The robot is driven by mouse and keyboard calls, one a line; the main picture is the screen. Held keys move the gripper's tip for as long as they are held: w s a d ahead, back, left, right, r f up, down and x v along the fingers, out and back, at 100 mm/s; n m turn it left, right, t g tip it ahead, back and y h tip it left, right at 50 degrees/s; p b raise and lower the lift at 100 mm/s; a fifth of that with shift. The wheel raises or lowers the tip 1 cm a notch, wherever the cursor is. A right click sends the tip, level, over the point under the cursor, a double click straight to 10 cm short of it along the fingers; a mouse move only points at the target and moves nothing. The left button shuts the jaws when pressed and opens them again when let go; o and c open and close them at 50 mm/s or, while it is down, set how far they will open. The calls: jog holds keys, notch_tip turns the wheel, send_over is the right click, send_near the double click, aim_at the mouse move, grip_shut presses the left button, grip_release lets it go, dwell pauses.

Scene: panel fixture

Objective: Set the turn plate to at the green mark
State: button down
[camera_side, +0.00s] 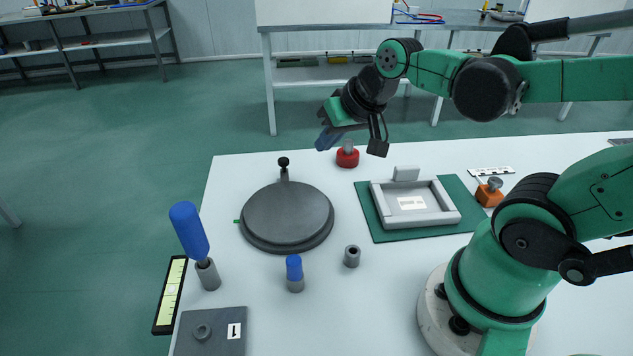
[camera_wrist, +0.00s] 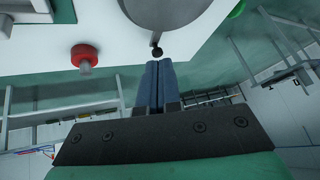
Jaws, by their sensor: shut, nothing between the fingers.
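The turn plate (camera_side: 287,217) is a dark grey round disc on the white table. Its black knob (camera_side: 283,162) stands on a short arm at the far edge. The green mark (camera_side: 237,221) is a small tab at the plate's left edge, about a quarter turn from the knob. My gripper (camera_side: 325,142) is in the air, up and to the right of the knob. In the wrist view its blue fingers (camera_wrist: 158,64) are together and empty. The knob (camera_wrist: 157,50) appears just beyond the fingertips, with the plate (camera_wrist: 165,14) behind it.
A grey tray (camera_side: 450,217) lies on a green mat to the right.

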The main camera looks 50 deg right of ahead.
jog(key=w+d+m, duration=0.2)
jog(key=d+m, duration=0.4)
jog(key=d, duration=0.1)
jog(key=x, duration=1)
jog(key=shift+s+f, duration=0.15)
jog(key=shift+f, duration=0.25)
jog(key=shift+w+a+f, duration=0.1)
jog(key=shift+w+a, duration=0.7)
jog(key=shift+w, duration=0.2)
jog(key=shift+w+a+f, duration=0.1)
jog(key=shift+w+a, duration=0.25)
jog(key=shift+w, duration=0.2)
jog(key=shift+w+n, duration=0.1)
jog(key=shift+n, duration=0.2)
